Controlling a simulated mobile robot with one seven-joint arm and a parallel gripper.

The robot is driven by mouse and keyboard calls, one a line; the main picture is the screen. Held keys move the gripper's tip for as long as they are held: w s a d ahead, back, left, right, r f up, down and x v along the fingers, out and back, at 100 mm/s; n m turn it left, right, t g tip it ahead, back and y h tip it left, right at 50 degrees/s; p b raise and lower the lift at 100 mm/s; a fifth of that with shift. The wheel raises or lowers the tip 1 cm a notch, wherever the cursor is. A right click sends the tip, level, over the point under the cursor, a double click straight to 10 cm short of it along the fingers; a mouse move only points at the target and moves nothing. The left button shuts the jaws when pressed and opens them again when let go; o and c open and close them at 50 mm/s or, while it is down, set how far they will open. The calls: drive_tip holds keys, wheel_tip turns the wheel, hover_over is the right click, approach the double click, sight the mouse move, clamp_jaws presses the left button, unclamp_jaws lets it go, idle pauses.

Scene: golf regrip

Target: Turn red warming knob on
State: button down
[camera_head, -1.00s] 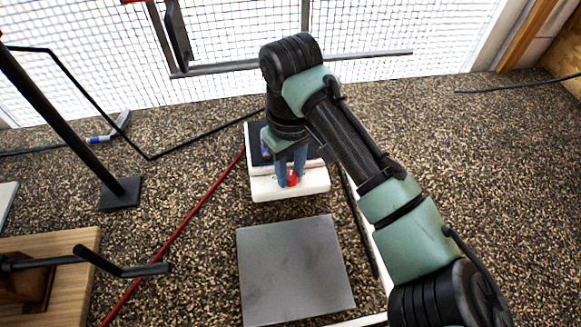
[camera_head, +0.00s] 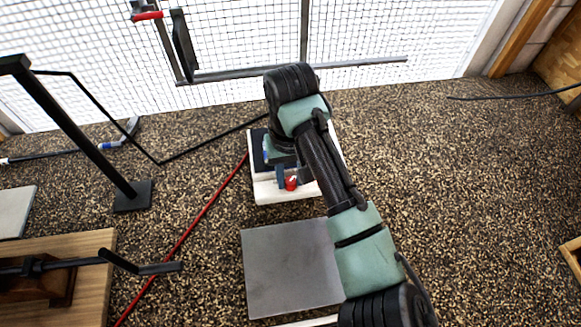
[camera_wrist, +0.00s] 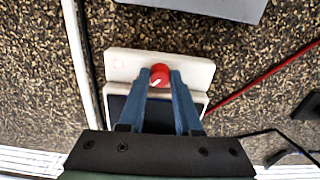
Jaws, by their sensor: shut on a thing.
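The red knob (camera_head: 291,183) sits on the front part of a white device (camera_head: 290,196) with a dark panel behind it. In the wrist view the knob (camera_wrist: 160,75) stands between the two blue fingers of my gripper (camera_wrist: 160,72). The gripper is shut on the knob at its sides. A short white mark on the knob points to the lower left in the wrist view. The dark panel (camera_wrist: 118,106) is partly hidden by the fingers. In the head view my arm covers the right part of the device.
A grey flat plate (camera_head: 290,270) lies in front of the device. A thin red shaft (camera_head: 200,215) runs along its left. A black stand (camera_head: 132,195) and a wooden board (camera_head: 60,250) are at the left. Speckled floor at the right is mostly clear.

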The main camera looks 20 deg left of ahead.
sight(291, 181)
drive_tip(key=c, duration=0.6)
unclamp_jaws()
drive_tip(key=shift+r, duration=0.1)
wheel_tip(291, 181, up, 13)
drive_tip(key=p, duration=0.2)
